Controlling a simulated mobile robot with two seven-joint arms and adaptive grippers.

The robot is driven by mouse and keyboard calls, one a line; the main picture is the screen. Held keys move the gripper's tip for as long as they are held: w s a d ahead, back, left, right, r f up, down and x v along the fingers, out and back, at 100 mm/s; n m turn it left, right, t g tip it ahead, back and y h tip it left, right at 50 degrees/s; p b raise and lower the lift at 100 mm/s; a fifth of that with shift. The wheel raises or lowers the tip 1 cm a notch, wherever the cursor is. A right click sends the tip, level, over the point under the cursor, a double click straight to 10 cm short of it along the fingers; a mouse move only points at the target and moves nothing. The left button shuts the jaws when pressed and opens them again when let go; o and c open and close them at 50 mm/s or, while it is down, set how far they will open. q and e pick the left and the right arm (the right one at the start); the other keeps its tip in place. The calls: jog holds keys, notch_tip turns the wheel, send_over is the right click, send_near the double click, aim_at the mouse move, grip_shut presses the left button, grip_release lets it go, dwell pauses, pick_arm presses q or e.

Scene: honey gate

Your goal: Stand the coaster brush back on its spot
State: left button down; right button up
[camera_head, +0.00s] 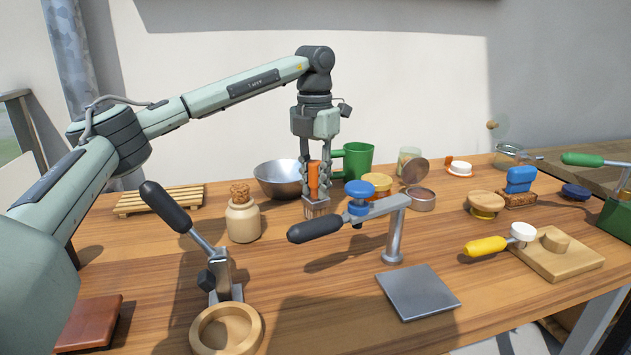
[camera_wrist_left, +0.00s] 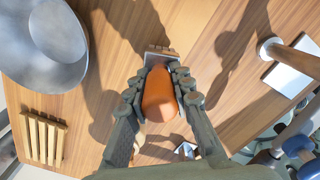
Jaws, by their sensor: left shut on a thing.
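My left gripper (camera_head: 313,180) is shut on the orange handle of a brush (camera_head: 316,208), which I take to be the coaster brush. The brush is upright, bristles down, with a pale metal-looking band above them. I cannot tell whether the bristles touch the table. In the left wrist view the orange handle (camera_wrist_left: 160,95) sits between both fingers (camera_wrist_left: 159,82), with the brush head beyond it. The brush's spot cannot be made out. My right gripper is not in view.
A metal bowl (camera_head: 279,179) and green mug (camera_head: 358,160) stand behind the brush. A corked jar (camera_head: 243,220) is to its left; a lever clamp with a blue knob (camera_head: 359,190) is close on its right. A slatted rack (camera_head: 160,199) lies at the left. Bare wood lies in front.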

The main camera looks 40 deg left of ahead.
aim_at(316, 162)
pick_arm(q)
jog(key=shift+f+b, duration=0.3)
jog(key=shift+f, duration=0.55)
dwell(0.3)
jog(key=c, duration=1.3)
grip_release()
jog(key=shift+o, duration=0.2)
notch_tip(316, 162, up, 3)
jog(key=p, duration=0.2)
jog(key=shift+p, duration=0.3)
jog(key=shift+r+p, duration=0.3)
jog(key=shift+r, duration=2.25)
